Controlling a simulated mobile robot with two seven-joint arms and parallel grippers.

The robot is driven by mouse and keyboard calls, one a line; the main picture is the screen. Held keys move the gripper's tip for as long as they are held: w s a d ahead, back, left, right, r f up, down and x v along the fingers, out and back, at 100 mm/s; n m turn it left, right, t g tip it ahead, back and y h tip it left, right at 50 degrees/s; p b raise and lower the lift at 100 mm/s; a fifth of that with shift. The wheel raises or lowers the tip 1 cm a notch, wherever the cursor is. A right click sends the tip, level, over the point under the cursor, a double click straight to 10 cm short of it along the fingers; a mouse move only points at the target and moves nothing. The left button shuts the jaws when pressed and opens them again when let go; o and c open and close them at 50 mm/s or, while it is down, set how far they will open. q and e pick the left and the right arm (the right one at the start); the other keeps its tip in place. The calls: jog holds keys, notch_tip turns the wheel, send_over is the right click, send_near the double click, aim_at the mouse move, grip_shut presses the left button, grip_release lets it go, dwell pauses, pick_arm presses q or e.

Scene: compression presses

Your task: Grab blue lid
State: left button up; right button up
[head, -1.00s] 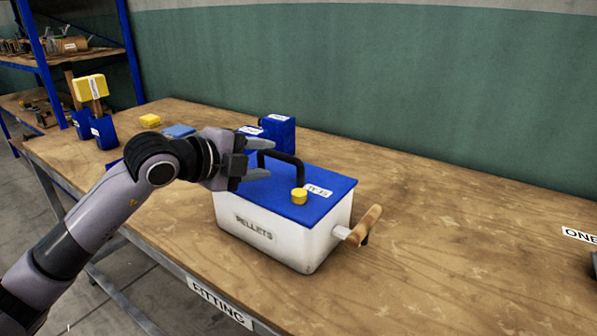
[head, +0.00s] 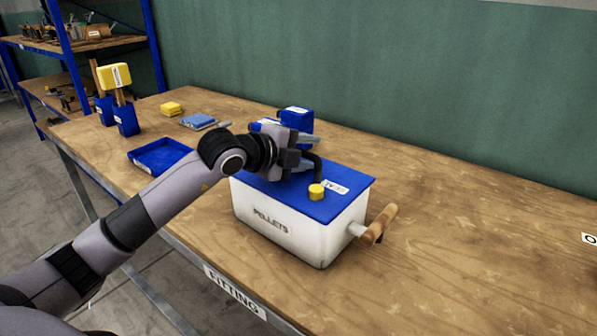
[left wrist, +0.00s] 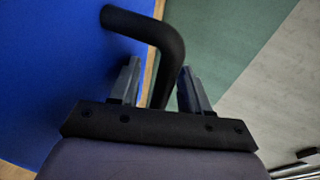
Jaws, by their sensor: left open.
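The blue lid (head: 338,202) lies on top of the white box marked PELLETS (head: 263,218). It carries a black bent handle, a yellow knob (head: 317,191) and a white label. My left gripper (head: 310,160) is open at the handle, just above the lid. In the left wrist view the black handle (left wrist: 155,40) passes between the two open fingers (left wrist: 158,90), with the blue lid (left wrist: 45,60) on the left. Whether a finger touches the handle I cannot tell. My right gripper is not in view.
A wooden handle (head: 379,223) sticks out from the box's right side. Behind stand blue containers (head: 297,119). A blue tray (head: 160,155), blue cloth-like item (head: 198,121) and yellow block (head: 171,108) lie to the left. The table (head: 470,240) is clear on the right.

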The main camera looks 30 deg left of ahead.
pick_arm(q)
grip_shut()
jog(key=shift+r, duration=0.15)
